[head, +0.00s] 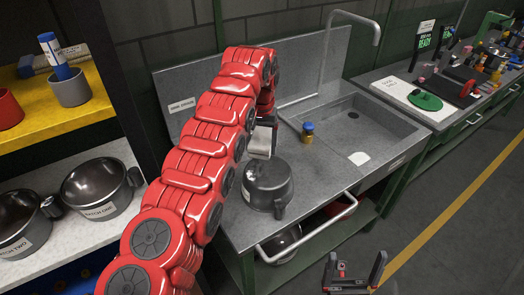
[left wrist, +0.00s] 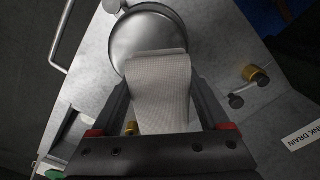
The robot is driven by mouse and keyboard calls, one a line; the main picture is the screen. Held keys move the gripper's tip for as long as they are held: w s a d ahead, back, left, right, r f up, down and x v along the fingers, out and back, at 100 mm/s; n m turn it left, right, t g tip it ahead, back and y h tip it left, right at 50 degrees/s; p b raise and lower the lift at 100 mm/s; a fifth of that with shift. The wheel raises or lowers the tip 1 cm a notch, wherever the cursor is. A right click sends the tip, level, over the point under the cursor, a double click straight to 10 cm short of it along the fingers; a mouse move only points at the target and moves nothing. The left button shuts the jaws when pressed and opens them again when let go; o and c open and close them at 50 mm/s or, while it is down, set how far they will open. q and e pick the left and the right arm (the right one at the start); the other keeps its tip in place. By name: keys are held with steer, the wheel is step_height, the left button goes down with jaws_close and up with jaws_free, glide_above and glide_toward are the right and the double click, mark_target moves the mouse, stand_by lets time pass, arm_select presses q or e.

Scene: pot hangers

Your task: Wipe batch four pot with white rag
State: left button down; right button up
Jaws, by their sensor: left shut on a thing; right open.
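A dark grey metal pot (head: 267,187) stands upright on the grey counter (head: 238,222) left of the sink. Its label cannot be read from here. My left gripper (head: 263,142) is shut on a folded white rag (head: 260,150), just behind the pot. In the left wrist view, the rag (left wrist: 160,90) sticks out between the fingers of my left gripper (left wrist: 160,88) and overlaps the near rim of the pot (left wrist: 148,38). I cannot tell whether it touches the pot. My right gripper (head: 355,272) is open and empty, in front of the counter at the bottom.
The sink basin (head: 365,135) with a tall tap (head: 350,16) is right of the pot. Pots labelled batch one (head: 98,188) and batch two (head: 20,220) stand on the left shelf. A handrail (head: 308,230) runs along the counter front.

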arm_select(q)
steer(key=shift+d+r, duration=0.1)
steer(key=shift+r, duration=0.35)
step_height(320, 180, up, 6)
steer(key=p, duration=0.5)
steer(key=shift+p, duration=0.4)
